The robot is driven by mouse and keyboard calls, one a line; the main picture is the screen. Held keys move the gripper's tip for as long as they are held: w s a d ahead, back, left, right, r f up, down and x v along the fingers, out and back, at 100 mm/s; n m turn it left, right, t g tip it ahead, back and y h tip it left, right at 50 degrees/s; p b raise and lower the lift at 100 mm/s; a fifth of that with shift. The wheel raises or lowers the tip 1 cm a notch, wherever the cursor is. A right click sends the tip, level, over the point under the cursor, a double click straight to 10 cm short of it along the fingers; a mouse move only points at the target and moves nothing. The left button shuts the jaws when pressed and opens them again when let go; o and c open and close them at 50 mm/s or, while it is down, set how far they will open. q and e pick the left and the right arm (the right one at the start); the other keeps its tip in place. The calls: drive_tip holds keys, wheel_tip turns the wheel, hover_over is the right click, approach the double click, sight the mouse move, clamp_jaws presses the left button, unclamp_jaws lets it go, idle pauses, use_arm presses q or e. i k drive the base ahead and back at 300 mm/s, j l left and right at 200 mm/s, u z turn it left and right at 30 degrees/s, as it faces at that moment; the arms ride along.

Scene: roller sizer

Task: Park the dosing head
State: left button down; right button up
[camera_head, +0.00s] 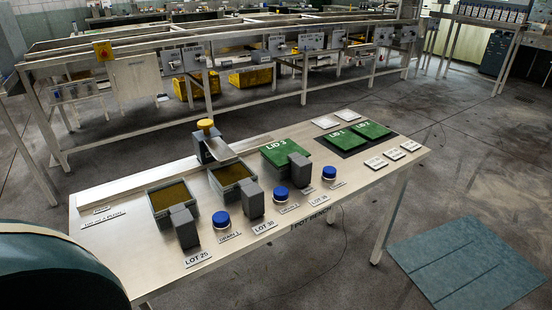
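The dosing head appears to be the grey block with a yellow knob (205,124) and a slanted pale metal chute (218,150). It stands at the back of the bench, behind the middle pot (250,185), with the chute reaching toward that pot's back edge. I cannot tell whether they touch. The left pot (157,224) and the middle pot are open, with brownish contents. The right pot is covered by a green lid marked LID 3 (283,146). Neither of my grippers is in view.
Grey blocks (184,228) and blue knobs (221,219) line the bench front. Green lids 1 (343,138) and 2 (371,130) lie on a dark mat at the right. The bench (120,245) is fairly clear at its left end, beside small labels. A long machine frame stands behind.

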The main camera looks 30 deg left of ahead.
sight(212, 147)
drive_tip(key=u, duration=1.4)
